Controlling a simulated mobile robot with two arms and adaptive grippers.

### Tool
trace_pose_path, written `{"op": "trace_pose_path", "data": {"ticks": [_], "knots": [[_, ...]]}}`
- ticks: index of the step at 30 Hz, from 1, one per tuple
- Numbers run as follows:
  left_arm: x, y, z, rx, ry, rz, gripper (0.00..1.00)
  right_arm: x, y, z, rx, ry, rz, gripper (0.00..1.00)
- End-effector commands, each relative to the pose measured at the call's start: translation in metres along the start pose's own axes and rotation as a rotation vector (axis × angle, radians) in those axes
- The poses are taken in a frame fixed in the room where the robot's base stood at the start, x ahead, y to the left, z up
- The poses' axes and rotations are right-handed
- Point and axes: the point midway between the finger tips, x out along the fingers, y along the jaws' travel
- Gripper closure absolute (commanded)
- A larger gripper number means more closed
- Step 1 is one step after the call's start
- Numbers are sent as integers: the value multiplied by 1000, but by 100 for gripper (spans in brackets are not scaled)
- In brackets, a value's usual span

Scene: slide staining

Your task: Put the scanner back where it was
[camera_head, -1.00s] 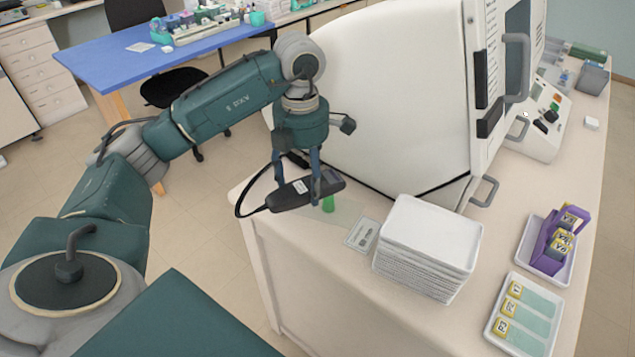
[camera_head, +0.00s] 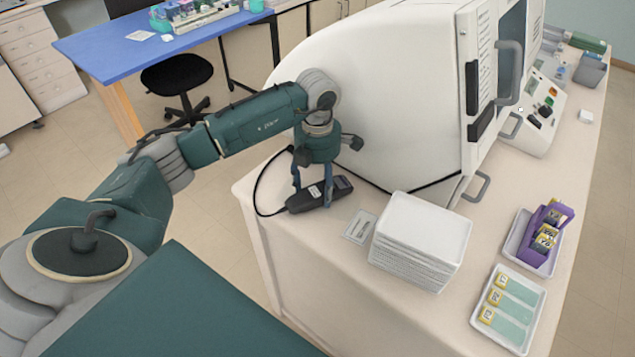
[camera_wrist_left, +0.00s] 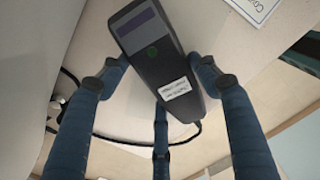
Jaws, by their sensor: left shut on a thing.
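The scanner (camera_head: 308,201) is a dark handheld device with a small screen and a black cable. It is low at the left end of the pale bench (camera_head: 262,187), beside the big white machine (camera_head: 385,95). My left gripper (camera_head: 312,192) reaches down from above and is shut on it. In the left wrist view the scanner (camera_wrist_left: 162,62) shows its purple-grey screen, a green spot and a white label, with the blue fingers around it. I cannot tell whether its underside touches the bench. My right gripper is not in view.
A printed card (camera_head: 360,226) lies right of the scanner, then a stack of white trays (camera_head: 418,245). A tray of slides (camera_head: 508,308) and a purple rack (camera_head: 543,240) stand farther right. The bench's left edge is close to the scanner.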

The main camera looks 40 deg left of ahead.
Motion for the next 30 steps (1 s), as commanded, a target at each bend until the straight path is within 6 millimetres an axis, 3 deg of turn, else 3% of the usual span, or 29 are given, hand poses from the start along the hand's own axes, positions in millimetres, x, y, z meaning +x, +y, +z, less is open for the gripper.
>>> {"op": "trace_pose_path", "data": {"ticks": [6,7,9,22,30], "knots": [[4,0,0,0,-1,1,70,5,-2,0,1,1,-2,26],[3,0,0,0,0,1,35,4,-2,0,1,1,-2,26],[3,0,0,-1,0,0,21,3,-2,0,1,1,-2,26],[-5,1,1,-1,-3,1,20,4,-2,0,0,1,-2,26],[-57,1,2,-1,-7,3,20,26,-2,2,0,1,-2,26]]}}
